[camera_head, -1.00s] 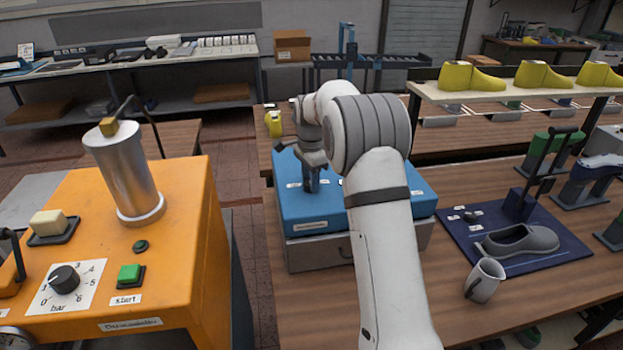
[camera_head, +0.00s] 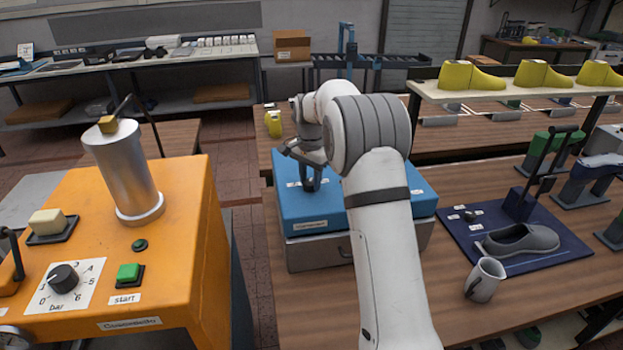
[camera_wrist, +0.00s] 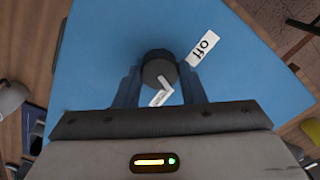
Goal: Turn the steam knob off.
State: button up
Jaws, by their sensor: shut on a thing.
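The steam knob (camera_wrist: 157,67) is a dark round knob on a blue panel (camera_wrist: 95,50), the top of a blue box (camera_head: 292,214). In the wrist view a white pointer mark on the knob runs toward the lower right, away from the "off" label (camera_wrist: 203,48) at the upper right. Another white label (camera_wrist: 160,98) lies below the knob, partly hidden. My gripper (camera_wrist: 159,82) is shut on the knob, with a blue finger on each side. In the head view my gripper (camera_head: 311,178) points down onto the box top and hides the knob.
An orange machine (camera_head: 180,240) with a bar dial (camera_head: 63,279) and a green start button (camera_head: 128,272) stands at the left. A mug (camera_head: 484,280) and a grey shoe on a dark blue mat (camera_head: 475,222) are at the right. Yellow lasts (camera_head: 470,79) line a shelf.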

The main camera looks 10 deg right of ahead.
aim_at(310, 181)
jog(key=n, duration=0.7)
jog(key=shift+r, duration=0.1)
jog(key=n, duration=0.6)
jog(key=shift+a+n+b, duration=0.1)
jog(key=shift+n+b, duration=0.2)
jog(key=shift+n, duration=0.1)
jog(key=shift+w, duration=0.1)
jog(key=o, duration=1)
notch_tip(310, 181, up, 7)
jog(key=shift+r+b, duration=0.15)
jog(key=shift+b, duration=0.4)
jog(key=shift+r, duration=0.2)
